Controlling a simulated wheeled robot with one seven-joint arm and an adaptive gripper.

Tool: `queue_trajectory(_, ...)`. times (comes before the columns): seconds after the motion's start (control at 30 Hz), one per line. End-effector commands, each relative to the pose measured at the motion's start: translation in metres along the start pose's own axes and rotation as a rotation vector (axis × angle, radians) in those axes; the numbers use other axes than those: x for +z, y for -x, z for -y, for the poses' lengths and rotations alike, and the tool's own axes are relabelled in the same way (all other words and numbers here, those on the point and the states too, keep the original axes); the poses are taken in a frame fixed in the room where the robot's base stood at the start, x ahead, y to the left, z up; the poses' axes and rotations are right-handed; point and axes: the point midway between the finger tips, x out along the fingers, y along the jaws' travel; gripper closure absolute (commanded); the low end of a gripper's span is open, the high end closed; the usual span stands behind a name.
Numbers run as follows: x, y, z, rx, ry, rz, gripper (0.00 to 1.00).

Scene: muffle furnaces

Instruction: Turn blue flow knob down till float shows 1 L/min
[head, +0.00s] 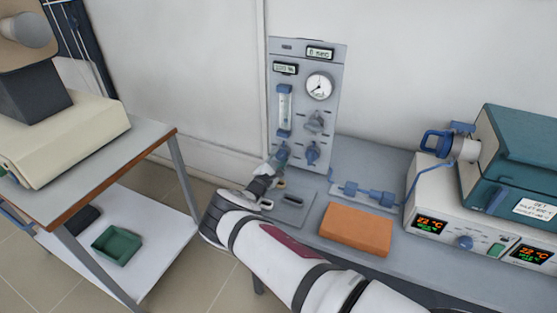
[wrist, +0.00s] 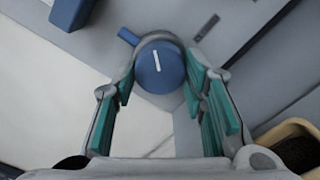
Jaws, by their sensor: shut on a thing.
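The grey gas panel (head: 334,128) stands upright at the back of the bench. Its flow tube (head: 285,108), with blue end caps, is on the left side; the float is too small to read. My gripper (head: 280,160) is at the panel's lower left, below the tube. In the wrist view, the blue flow knob (wrist: 160,66) with a white pointer line sits between the teal finger pads of my gripper (wrist: 159,80). The pads are shut on the knob's sides. The pointer line is nearly upright, tilted slightly, in that view. In the head view my gripper mostly hides this knob.
Another blue knob (head: 312,154) is close to the right of my gripper, with a grey knob (head: 315,123) above it. A round gauge (head: 319,86) is higher up. An orange block (head: 356,229) and a furnace (head: 515,155) stand on the bench to the right.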

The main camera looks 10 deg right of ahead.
Motion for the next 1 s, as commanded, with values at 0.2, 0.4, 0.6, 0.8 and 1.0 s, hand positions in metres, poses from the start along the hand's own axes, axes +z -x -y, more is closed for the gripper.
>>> queue_trajectory(0.2, 0.000, 0.000, 0.001, -0.001, 0.001, -0.001, 0.57)
queue_trajectory(0.4, 0.000, 0.000, 0.001, -0.001, 0.001, -0.001, 0.41)
queue_trajectory(0.6, 0.000, 0.001, 0.000, 0.000, 0.002, -0.001, 0.41)
queue_trajectory(0.8, -0.001, 0.022, -0.001, 0.001, 0.004, -0.003, 0.41)
queue_trajectory(1.0, -0.001, 0.063, -0.001, 0.001, 0.003, -0.002, 0.41)
